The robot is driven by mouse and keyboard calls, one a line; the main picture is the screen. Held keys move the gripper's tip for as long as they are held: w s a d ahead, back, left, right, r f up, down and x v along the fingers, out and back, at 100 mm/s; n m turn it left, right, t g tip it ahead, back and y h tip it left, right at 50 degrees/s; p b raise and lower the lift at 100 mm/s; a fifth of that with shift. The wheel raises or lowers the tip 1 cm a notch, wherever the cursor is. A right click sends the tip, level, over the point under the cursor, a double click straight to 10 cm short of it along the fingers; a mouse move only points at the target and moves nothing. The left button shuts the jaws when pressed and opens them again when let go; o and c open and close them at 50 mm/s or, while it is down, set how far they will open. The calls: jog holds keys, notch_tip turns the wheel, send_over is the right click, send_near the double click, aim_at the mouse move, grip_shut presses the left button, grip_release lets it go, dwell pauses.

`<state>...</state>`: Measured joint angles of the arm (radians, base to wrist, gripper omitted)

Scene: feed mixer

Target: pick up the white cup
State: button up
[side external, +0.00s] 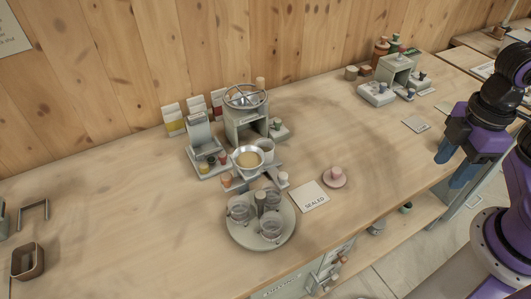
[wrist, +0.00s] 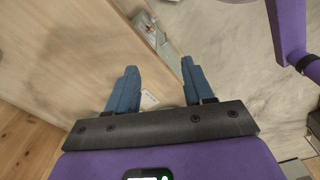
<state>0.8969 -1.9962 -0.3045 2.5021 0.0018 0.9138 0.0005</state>
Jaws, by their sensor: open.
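A small whitish cup (side external: 283,179) stands beside the scale-like stand in the middle of the bench in the side view. I cannot tell for certain which is the white cup. My gripper (side external: 449,172) is at the far right, at the bench's front edge, well away from both cups. Its blue fingers are apart and empty, as the wrist view (wrist: 158,66) also shows. No cup can be made out in the wrist view.
A round tray (side external: 242,239) holds several glass cups. A metal bowl (side external: 249,158) and a grey machine (side external: 241,127) stand behind.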

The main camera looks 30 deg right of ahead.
jog(key=o, duration=0.6)
jog(key=shift+o, duration=0.2)
jog(key=shift+a, duration=0.1)
